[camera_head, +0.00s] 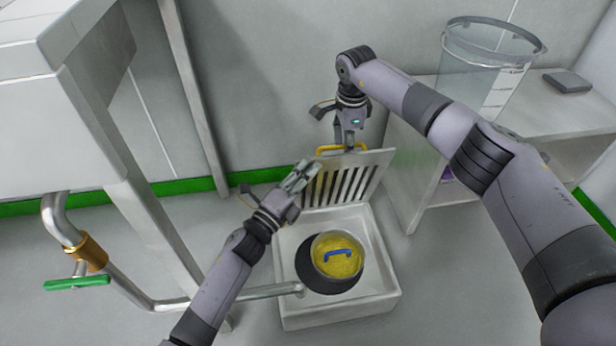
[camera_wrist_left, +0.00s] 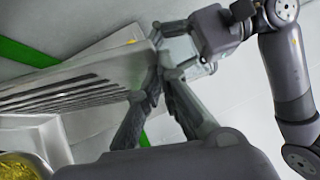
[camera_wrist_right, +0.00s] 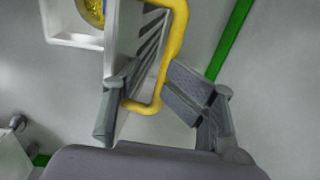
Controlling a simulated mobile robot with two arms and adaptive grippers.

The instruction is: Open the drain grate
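The grey slotted drain grate (camera_head: 376,172) stands raised and steeply tilted at the back of the white drain box (camera_head: 372,307). Its yellow handle (camera_head: 362,148) is at the upper edge and also shows in the right wrist view (camera_wrist_right: 178,50). My right gripper (camera_head: 347,146) is at the handle from above. In the right wrist view its fingers (camera_wrist_right: 145,90) are apart, with the handle and grate edge between them. My left gripper (camera_head: 309,170) is at the grate's left side. In the left wrist view its fingertips (camera_wrist_left: 162,66) are close together by the grate's edge; contact is unclear.
A yellow basket with a blue handle (camera_head: 340,262) sits in the dark drain opening. A pipe (camera_head: 250,292) with a green valve handle (camera_head: 76,283) runs in from the left. A shelf unit (camera_head: 425,165) with a clear bucket (camera_head: 470,75) stands at right.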

